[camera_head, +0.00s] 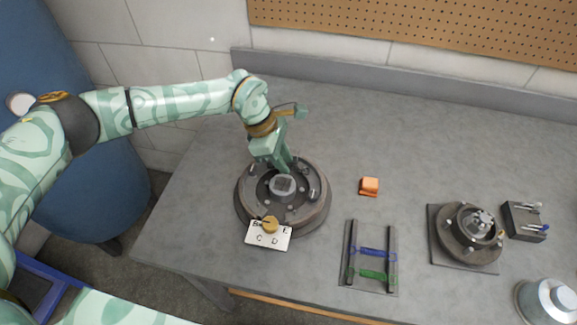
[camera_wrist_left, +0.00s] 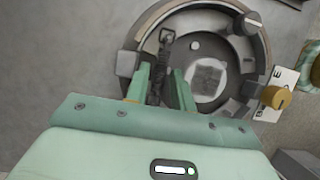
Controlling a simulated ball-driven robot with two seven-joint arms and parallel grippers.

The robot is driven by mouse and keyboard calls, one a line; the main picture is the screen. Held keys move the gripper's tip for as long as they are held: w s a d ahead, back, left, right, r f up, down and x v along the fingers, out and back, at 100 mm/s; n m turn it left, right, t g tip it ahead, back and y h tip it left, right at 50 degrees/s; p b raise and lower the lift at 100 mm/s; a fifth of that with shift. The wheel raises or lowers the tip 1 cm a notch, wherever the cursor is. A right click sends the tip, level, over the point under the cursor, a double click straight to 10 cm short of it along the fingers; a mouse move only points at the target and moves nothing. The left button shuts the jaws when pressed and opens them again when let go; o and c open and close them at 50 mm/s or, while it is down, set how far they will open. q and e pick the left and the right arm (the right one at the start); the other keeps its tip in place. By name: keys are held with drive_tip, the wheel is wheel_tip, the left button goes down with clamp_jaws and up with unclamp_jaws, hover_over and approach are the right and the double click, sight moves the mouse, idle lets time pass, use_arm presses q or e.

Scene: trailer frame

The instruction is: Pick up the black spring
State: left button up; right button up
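A round grey drum assembly (camera_head: 245,212) sits on the bench; it also shows in the left wrist view (camera_wrist_left: 262,50). A dark, narrow coiled piece that looks like the black spring (camera_wrist_left: 158,72) lies along the drum's left side in the left wrist view. In the head view my left gripper hides that spot. My left gripper (camera_head: 281,165) points down over the drum. In the left wrist view its two fingers (camera_wrist_left: 161,78) are apart, one on each side of the dark spring, with gaps showing. I cannot tell whether they touch it. My right gripper is out of view.
A lettered white card (camera_head: 267,240) with a yellow knob (camera_head: 269,224) sits at the drum's front. A rack (camera_head: 392,282) holds a blue spring (camera_head: 371,253) and a green spring (camera_head: 373,275). An orange block (camera_head: 369,186) and a hub (camera_head: 470,235) stand right. The back bench is clear.

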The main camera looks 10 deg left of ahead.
use_arm(q)
clamp_jaws()
drive_tip(key=shift+r, duration=0.1)
drive_tip(key=shift+r, duration=0.15)
wheel_tip(320, 180, up, 4)
drive_tip(key=shift+s+d+f+p, duration=0.15)
drive_tip(key=shift+p, duration=0.4)
drive_tip(key=s+d+r+p, duration=0.3)
drive_tip(key=s+d+r, duration=0.5)
drive_tip(key=s+r, duration=0.2)
drive_tip(key=shift+s+d+r+p, duration=0.2)
drive_tip(key=shift+d+r+p, duration=0.15)
drive_tip(key=shift+r, duration=0.55)
